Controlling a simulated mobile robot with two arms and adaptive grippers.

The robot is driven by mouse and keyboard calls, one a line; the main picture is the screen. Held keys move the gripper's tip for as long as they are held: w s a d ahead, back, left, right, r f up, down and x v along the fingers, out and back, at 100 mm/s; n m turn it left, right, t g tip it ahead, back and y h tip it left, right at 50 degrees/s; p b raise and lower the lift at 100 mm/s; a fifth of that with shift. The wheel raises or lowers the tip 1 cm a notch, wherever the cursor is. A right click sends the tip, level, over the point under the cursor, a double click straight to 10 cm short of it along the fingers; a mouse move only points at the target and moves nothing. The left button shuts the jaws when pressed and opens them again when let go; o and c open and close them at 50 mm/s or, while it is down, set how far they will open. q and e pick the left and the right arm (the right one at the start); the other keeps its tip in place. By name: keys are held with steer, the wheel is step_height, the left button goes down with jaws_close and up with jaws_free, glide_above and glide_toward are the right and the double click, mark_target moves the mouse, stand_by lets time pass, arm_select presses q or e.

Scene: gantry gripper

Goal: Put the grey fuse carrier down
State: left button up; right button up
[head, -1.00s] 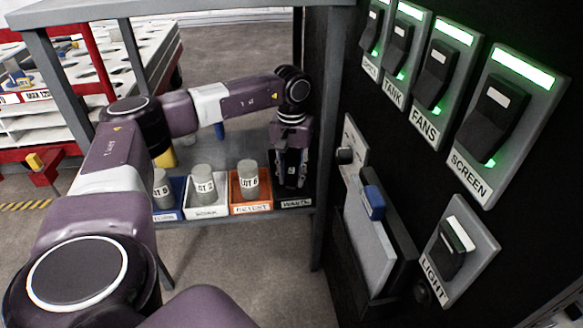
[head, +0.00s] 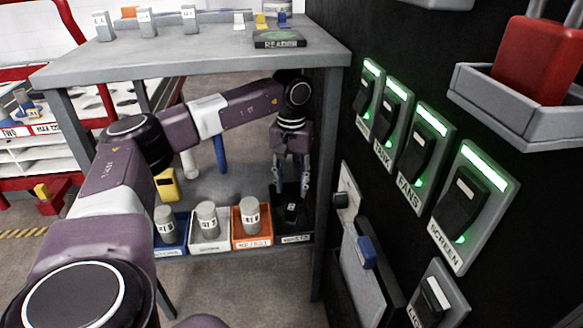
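My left gripper (head: 291,190) hangs over the black tray (head: 294,239) at the right end of the shelf under the table. Its two fingers are spread apart with nothing between the tips. A small dark block with a white mark (head: 291,208) lies in the black tray just below the fingertips. It may be the grey fuse carrier, but it is too small and dark to be sure. My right gripper is out of view.
An orange tray (head: 236,243), a white tray (head: 209,247) and a blue tray (head: 172,249) stand to the left, each holding a grey cylinder. The table (head: 200,62) is overhead, with a table leg (head: 328,190) close right. The black switch panel (head: 430,90) is further right.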

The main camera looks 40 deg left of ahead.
arm_select(q)
step_height(320, 180, up, 2)
steer(key=shift+r+p, duration=0.25)
steer(key=shift+p, duration=0.15)
stand_by(0.4)
